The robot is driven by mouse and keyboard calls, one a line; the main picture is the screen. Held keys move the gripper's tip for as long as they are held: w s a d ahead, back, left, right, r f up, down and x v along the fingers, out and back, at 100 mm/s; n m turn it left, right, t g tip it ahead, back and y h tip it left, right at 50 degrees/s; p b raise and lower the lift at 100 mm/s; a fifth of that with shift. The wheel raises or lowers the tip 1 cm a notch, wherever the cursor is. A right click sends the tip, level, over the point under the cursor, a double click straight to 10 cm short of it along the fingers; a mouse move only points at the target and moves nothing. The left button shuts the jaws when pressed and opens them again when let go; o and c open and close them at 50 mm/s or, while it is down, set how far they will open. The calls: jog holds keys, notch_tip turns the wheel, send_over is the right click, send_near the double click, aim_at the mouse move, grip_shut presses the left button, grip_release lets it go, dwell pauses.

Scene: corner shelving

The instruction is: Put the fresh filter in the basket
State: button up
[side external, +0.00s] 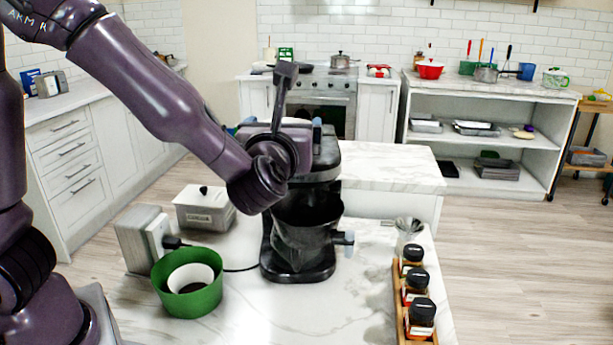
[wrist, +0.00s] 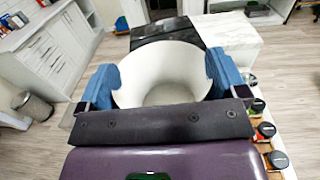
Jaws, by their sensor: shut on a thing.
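My gripper (wrist: 163,79) is shut on a white paper filter (wrist: 165,88), with a blue finger on each side of its rim. The held filter is wide and open-mouthed in the wrist view. In the side view my gripper (side external: 284,124) is raised at the upper part of the black coffee machine (side external: 272,240), and the held filter is mostly hidden there. A dark cone-shaped basket (side external: 303,232) with a pale handle sits in the machine. The inside of the basket cannot be seen.
A green bowl (side external: 188,299) holds another white filter with a dark middle. A grey lidded box (side external: 205,210) and a grey appliance (side external: 140,240) stand at the left. A wooden rack (side external: 402,325) of spice jars lines the right edge. The front middle counter is clear.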

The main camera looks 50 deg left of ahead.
jog(key=w+f, duration=0.4)
jog(key=f, duration=0.1)
jog(key=shift+w+f, duration=0.1)
jog(key=shift+f, duration=1.55)
jog(key=shift+f, duration=0.6)
jog(key=o, duration=0.6)
jog(key=shift+r, duration=0.1)
